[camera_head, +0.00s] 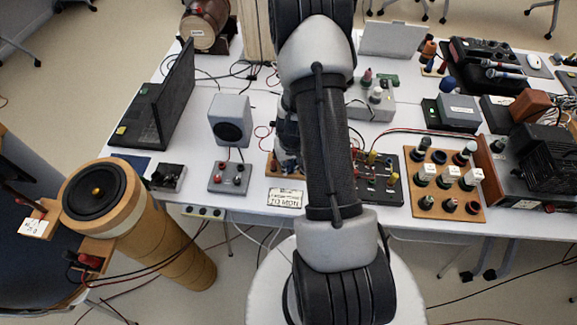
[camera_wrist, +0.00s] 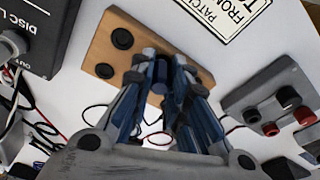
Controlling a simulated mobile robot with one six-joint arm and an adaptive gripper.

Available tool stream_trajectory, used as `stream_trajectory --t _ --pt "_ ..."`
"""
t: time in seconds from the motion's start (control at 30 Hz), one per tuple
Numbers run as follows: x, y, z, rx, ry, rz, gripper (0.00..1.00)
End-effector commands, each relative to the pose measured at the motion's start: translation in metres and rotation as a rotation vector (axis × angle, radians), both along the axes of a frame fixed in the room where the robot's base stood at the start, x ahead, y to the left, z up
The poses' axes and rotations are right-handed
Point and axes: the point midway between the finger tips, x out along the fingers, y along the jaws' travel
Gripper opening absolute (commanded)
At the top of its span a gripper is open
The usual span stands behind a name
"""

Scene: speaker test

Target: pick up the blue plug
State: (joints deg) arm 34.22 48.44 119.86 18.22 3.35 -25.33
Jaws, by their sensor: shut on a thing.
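The blue plug (camera_wrist: 160,76) is dark blue and shows in the wrist view as a small upright piece between the fingertips. My gripper (camera_wrist: 161,66) is shut on it from both sides. Behind the fingertips lies a wooden board (camera_wrist: 150,30) with dark round sockets. I cannot tell whether the plug touches the board or is in a socket. In the head view, the board (camera_head: 274,170) is at the table's front, left of my arm; my arm hides most of my gripper and the plug is not visible.
A grey terminal box (camera_wrist: 275,100) with red and black sockets stands right of the board in the wrist view. A printed sign (camera_head: 287,198) lies in front. A small speaker (camera_head: 230,120) stands left; a plug rack (camera_head: 440,160) stands right. Loose cables cross the table.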

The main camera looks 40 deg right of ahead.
Motion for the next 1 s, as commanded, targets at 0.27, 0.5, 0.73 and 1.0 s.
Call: stream_trajectory --t 0.27,0.5,0.73,1.0 --pt "0.0 0.0 0.007 0.0 -0.001 0.0 0.0" --pt "0.001 0.0 0.036 -0.001 -0.001 0.001 0.0" --pt "0.001 -0.001 0.099 -0.003 -0.004 0.001 0.0" --pt "0.002 -0.001 0.166 -0.003 -0.005 0.0 0.0"
